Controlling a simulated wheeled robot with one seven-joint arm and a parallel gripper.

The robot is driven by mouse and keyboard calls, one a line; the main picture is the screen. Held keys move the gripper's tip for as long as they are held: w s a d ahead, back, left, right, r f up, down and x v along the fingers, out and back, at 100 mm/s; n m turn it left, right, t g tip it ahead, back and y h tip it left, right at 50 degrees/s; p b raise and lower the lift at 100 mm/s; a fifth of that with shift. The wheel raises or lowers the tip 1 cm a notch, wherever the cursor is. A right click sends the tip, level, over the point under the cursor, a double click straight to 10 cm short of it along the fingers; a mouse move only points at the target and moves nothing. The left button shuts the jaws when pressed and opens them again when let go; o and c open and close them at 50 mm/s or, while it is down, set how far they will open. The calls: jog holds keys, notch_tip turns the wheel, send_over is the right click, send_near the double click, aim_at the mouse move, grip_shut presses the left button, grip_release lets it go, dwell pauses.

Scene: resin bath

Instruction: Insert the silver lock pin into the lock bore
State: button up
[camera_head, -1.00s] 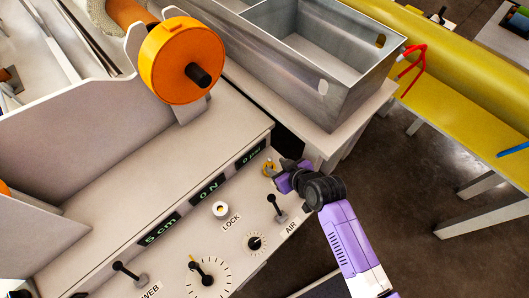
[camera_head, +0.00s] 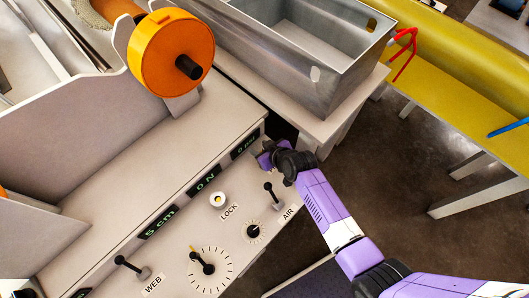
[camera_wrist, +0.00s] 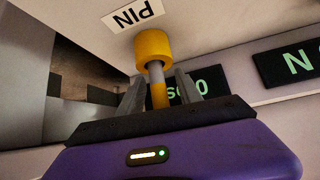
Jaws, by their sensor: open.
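In the wrist view, a yellow collar (camera_wrist: 153,48) sits on the panel beside a PIN label (camera_wrist: 132,14). A short silver section of the lock pin (camera_wrist: 155,70) shows at the collar, with a yellow part nearer my gripper. My gripper (camera_wrist: 159,88) is open, one finger on each side of this shaft; contact cannot be told. In the head view, my gripper (camera_head: 265,157) is at the panel's upper right end and hides the pin. The lock bore (camera_head: 218,199) is a pale ring with a yellowish centre above the LOCK label.
The AIR lever (camera_head: 272,195) and a small knob (camera_head: 254,232) stand between my arm and the bore's side of the panel. The WEB lever (camera_head: 131,267) and dial (camera_head: 208,262) are lower left. A metal tank (camera_head: 315,75) stands behind my gripper.

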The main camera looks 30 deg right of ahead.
jog(key=shift+c, duration=0.2)
grip_shut()
dwell(0.3)
